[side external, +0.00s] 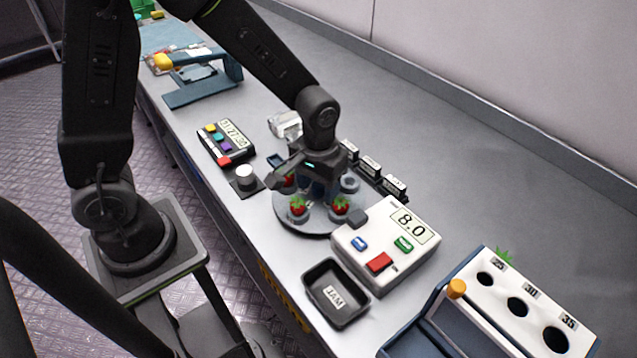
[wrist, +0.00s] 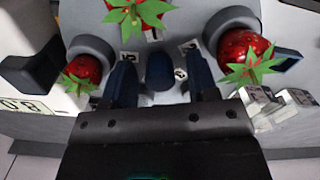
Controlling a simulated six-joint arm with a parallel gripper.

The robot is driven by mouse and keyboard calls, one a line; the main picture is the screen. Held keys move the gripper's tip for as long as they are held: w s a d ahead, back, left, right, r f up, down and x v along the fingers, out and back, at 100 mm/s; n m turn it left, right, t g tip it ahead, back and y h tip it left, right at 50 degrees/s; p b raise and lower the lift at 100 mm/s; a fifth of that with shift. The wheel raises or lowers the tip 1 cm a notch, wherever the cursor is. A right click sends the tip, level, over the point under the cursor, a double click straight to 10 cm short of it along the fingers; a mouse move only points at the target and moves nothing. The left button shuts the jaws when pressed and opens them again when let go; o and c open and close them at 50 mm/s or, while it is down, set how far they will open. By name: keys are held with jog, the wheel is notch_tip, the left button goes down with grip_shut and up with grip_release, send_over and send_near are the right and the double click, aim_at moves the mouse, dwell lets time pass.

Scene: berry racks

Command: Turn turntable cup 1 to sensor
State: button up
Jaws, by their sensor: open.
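The round grey turntable (side external: 283,222) carries small grey cups with red strawberries; two strawberries (side external: 297,206) (side external: 340,205) show at its near side. The wrist view shows three strawberries (wrist: 83,73) (wrist: 143,14) (wrist: 243,46) and small number labels, too unclear to tell which marks cup 1. The white meter (side external: 364,262) reads 8.0; its dark sensor head (side external: 357,217) is at the turntable's right edge. My gripper (wrist: 161,80) is open, pointing down over the turntable's middle. Its blue fingers stand either side of a dark blue post (wrist: 160,70); contact cannot be told.
A black JAM tray (side external: 336,293) lies in front of the meter, and a white sorting rack (side external: 520,300) stands to the right. A button panel (side external: 226,145) and a white knob (side external: 244,175) are left of the turntable. Small black labelled blocks (side external: 370,167) stand behind it.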

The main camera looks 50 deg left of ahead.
jog(key=shift+c, duration=0.3)
grip_shut()
jog(key=shift+n, duration=7.2)
jog(key=shift+o, duration=0.3)
grip_release()
